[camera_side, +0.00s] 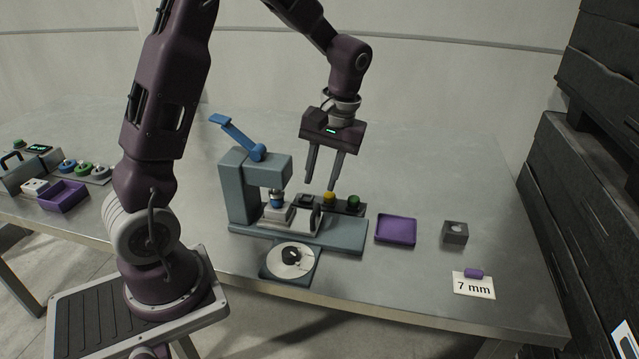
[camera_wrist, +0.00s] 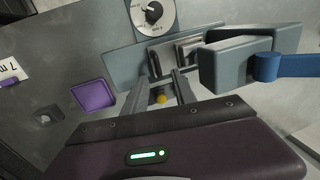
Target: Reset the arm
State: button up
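My gripper (camera_side: 322,184) is raised above the table, behind and above the base of the teal press machine (camera_side: 240,185). Its two fingers are apart and point down, with nothing between them. In the wrist view my gripper (camera_wrist: 165,85) also shows its fingers spread, with a yellow button (camera_wrist: 161,98) visible between them, below. The press has a blue lever (camera_side: 238,136) and a round dial plate (camera_side: 290,260) with a black knob at its front. A light grey block (camera_side: 278,214) sits under the press head.
A purple tray (camera_side: 396,230), a dark grey block with a hole (camera_side: 455,233) and a "7 mm" card (camera_side: 473,285) lie to the right of the press. A purple bin (camera_side: 62,196) and coloured parts stand at far left. Black crates (camera_side: 580,180) stand at the right.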

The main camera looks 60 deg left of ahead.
jog(key=s+d+r+m+t, duration=0.3)
jog(key=s+d+r, duration=0.3)
jog(key=r, duration=0.3)
jog(key=s+d+r+m+t, duration=0.1)
jog(key=s+d+m+t, duration=0.1)
jog(key=s, duration=0.4)
jog(key=s+d+r+m+t+h, duration=0.1)
jog(key=s+d+m+t, duration=0.1)
jog(key=s+d+m, duration=0.2)
jog(key=shift+s+r+h, duration=0.3)
jog(key=shift+s+r, duration=0.05)
jog(key=shift+s, duration=0.55)
